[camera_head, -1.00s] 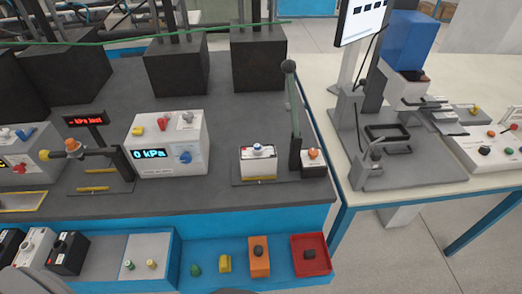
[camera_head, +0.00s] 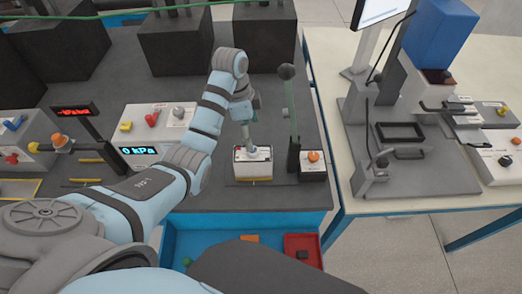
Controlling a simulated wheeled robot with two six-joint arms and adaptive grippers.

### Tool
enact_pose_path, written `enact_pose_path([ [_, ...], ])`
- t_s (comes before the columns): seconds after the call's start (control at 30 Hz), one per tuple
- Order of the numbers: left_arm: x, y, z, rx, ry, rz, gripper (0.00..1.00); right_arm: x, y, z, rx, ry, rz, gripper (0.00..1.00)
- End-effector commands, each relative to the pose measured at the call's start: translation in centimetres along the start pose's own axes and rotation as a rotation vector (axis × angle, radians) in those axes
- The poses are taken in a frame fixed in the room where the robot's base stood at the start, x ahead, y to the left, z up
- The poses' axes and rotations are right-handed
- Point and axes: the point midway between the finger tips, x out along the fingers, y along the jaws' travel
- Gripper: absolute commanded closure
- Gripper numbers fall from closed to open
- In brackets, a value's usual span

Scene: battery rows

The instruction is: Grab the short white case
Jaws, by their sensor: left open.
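A short white case (camera_head: 253,168) with a dark top edge stands on a dark plate on the grey bench, near its front right. My left arm reaches in from the left, and my left gripper (camera_head: 249,143) points down at the top of this case. The gripper is open, with its fingertips at or just above the case top. Its small fingers partly hide the round knob on the case, and I cannot tell whether they touch it. My right gripper is not in view.
An upright lever post (camera_head: 290,110) and a small box with an orange button (camera_head: 313,158) stand close on the right of the case. A red tray (camera_head: 302,247) lies in front.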

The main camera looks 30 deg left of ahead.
Motion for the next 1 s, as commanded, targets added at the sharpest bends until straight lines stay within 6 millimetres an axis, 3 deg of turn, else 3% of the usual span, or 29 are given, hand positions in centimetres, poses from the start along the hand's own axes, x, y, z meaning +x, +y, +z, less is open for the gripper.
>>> enact_pose_path([
  [0.03, 1.8, 0.3, 0.3, 0.002, 0.000, 0.000, 0.22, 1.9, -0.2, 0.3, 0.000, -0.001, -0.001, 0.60],
  [0.13, 4.7, 0.5, 0.5, -0.001, -0.001, 0.002, 0.22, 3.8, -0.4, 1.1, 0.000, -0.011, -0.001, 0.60],
  [0.37, 8.8, -0.1, 0.3, -0.006, -0.003, 0.004, 0.22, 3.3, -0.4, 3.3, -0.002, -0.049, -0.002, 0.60],
  [0.6, 13.2, -0.6, 0.1, -0.005, -0.003, 0.006, 0.22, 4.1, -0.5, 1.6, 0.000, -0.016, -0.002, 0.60],
  [0.7, 14.2, -0.6, 0.1, -0.004, -0.003, 0.003, 0.22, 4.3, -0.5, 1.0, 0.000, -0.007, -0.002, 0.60],
  [0.9, 14.2, -0.6, 0.0, -0.003, -0.003, 0.002, 0.22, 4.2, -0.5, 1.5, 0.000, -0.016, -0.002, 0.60],
  [1.0, 14.2, -0.6, 0.0, -0.003, -0.003, 0.001, 0.38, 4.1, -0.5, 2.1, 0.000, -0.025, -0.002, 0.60],
])
